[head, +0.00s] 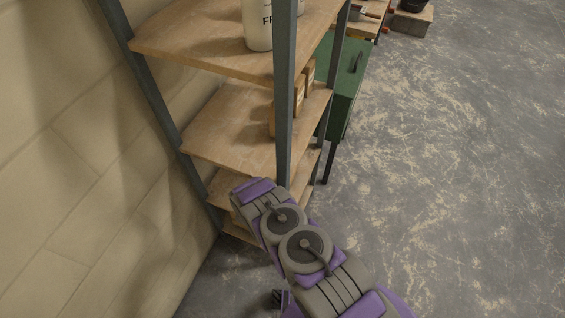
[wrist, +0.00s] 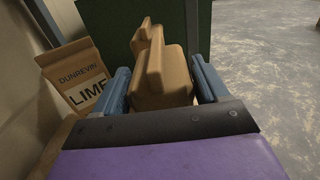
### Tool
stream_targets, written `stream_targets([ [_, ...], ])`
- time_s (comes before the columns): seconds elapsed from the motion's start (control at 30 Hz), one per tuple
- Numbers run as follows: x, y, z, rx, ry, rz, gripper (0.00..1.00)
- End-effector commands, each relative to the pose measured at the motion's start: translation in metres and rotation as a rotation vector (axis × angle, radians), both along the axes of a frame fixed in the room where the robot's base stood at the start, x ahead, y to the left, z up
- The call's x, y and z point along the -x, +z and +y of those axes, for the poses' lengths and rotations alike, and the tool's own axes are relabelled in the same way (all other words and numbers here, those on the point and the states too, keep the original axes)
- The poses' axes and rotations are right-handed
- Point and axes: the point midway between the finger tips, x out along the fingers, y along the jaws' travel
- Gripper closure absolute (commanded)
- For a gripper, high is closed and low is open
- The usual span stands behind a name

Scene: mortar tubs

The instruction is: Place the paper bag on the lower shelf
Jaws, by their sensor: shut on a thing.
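In the wrist view my gripper (wrist: 163,78) has its two blue fingers on either side of a plain brown paper bag (wrist: 163,76) with a folded top, and is shut on it. In the head view my arm reaches into the low part of the shelf unit; the gripper and the held bag are hidden there. The unit's lower shelf boards (head: 222,187) show partly beside my arm. A larger brown bag (wrist: 78,75) marked DUNREVIN LIME stands left of the held bag. Whether the held bag touches a board cannot be told.
Dark metal posts (head: 284,95) frame the shelf unit. The middle shelf (head: 215,135) holds brown packages (head: 299,92), and the upper shelf (head: 185,40) holds a white tub (head: 258,25). A green cabinet (head: 345,80) stands beyond. A block wall is at left; open floor is at right.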

Motion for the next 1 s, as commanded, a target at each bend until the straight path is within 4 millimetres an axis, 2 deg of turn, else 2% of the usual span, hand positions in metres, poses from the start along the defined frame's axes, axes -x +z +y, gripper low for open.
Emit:
stream_targets([
  [0.23, -0.003, 0.001, -0.010, -0.013, -0.001, 0.001, 1.00],
  [0.27, -0.002, 0.000, -0.011, -0.014, -0.001, 0.002, 0.26],
  [0.3, -0.002, 0.000, -0.012, -0.015, -0.002, 0.003, 0.22],
  [0.53, -0.002, -0.002, -0.005, -0.006, -0.001, 0.002, 0.01],
  [0.7, -0.002, -0.002, -0.002, -0.001, 0.000, 0.001, 0.01],
  [1.0, 0.002, 0.000, -0.006, -0.009, -0.001, 0.002, 0.01],
])
